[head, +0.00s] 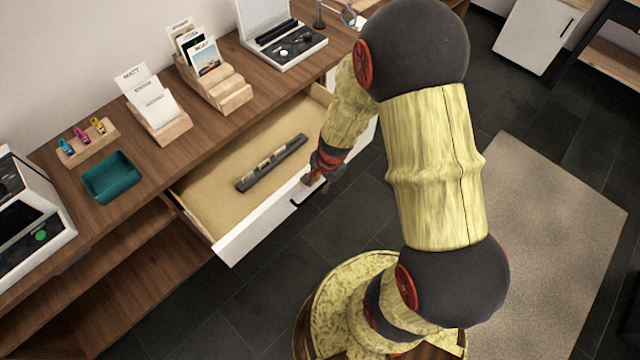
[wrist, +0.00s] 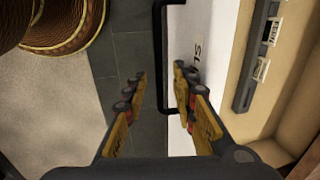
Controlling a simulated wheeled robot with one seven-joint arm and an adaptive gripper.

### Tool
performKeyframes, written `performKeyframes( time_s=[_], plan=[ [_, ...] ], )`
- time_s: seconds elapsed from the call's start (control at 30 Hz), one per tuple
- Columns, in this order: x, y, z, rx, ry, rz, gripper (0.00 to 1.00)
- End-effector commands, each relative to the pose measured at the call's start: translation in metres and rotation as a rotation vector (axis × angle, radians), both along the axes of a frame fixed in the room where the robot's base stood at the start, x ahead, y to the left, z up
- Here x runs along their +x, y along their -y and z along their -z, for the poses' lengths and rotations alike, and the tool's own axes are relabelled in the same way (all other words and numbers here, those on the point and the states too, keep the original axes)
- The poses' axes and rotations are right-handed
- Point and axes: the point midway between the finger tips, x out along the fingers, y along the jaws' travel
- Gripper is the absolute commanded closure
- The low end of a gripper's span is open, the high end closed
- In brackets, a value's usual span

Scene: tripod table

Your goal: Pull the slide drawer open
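The slide drawer (head: 240,240) has a white front and a tan lining, and it stands pulled well out from under the wooden desk. It also shows in the wrist view (wrist: 213,35), with partly hidden lettering on its front. Its black bar handle (wrist: 158,60) also shows in the head view (head: 297,202). My gripper (wrist: 160,78) is open, its two fingers apart on either side of the handle bar, with visible gaps. In the head view my gripper (head: 318,180) is at the drawer front by the handle, partly blocked from clear sight.
A dark slotted holder (head: 272,163) with pale slides lies in the drawer. The desk top (head: 75,200) carries a teal tray (head: 110,177), wooden card racks (head: 165,130) and an open case (head: 285,50). Dark floor (head: 250,300) is clear before the drawer.

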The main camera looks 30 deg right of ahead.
Motion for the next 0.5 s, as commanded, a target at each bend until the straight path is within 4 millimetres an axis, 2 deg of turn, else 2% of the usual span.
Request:
performKeyframes(
  time_s=[0.3, 0.5],
  plan=[
    [-0.009, 0.004, -0.061, -0.002, 0.006, 0.002, 0.73],
    [-0.015, 0.006, -0.094, -0.002, 0.005, 0.002, 0.73]
  ],
)
